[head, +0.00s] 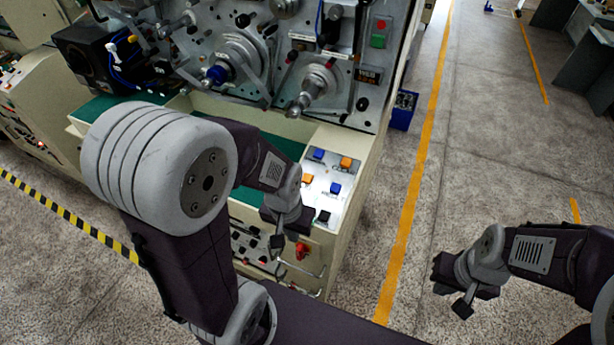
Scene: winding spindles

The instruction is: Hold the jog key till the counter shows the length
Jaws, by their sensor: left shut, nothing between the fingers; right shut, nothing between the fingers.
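The key panel (321,172) is a pale sloped plate on the machine's front right corner. It carries blue keys (335,188), orange keys (346,162) and a black key (323,216); their labels are too small to read, so I cannot tell which is the jog key. A small dark display (369,75), apparently the counter, is on the machine face; its digits are not legible. My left gripper (279,241) is shut and empty, at the panel's lower left edge; contact with a key cannot be made out. My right gripper (461,304) is shut and empty over the floor at the right.
The winding machine has spindles (304,103) and a green and red button box (380,32). A red knob (301,251) and a metal handle are on the front below the panel. A blue crate (403,110) stands on the floor right of the machine. The right floor is mostly clear.

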